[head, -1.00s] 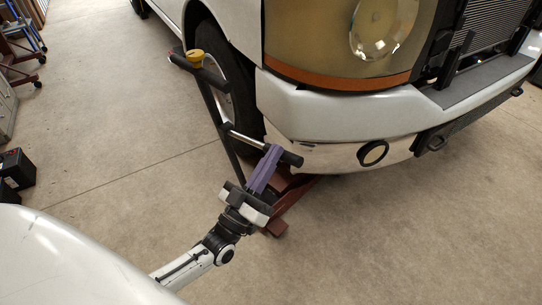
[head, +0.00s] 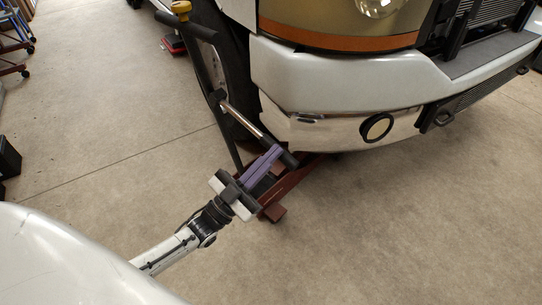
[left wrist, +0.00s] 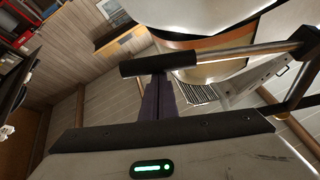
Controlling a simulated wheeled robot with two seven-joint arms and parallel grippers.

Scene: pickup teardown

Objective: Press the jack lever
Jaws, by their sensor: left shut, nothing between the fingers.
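The jack lever is a metal rod (head: 243,120) with a black grip at its end (head: 291,160), sloping down to the right from the jack's dark upright handle. The red jack (head: 296,178) sits on the floor, partly under the truck's front bumper. My left gripper (head: 277,150) has purple fingers, shut with nothing between them; their tips are at the black grip. In the left wrist view the shut fingers (left wrist: 158,80) meet the black grip (left wrist: 150,63) across their tips, and the rod (left wrist: 235,53) runs off right. My right gripper is not in view.
The truck's chrome bumper (head: 335,132) is close to the right of the lever. A yellow-topped part (head: 181,7) tops the jack handle. The front wheel (head: 235,80) stands behind the handle.

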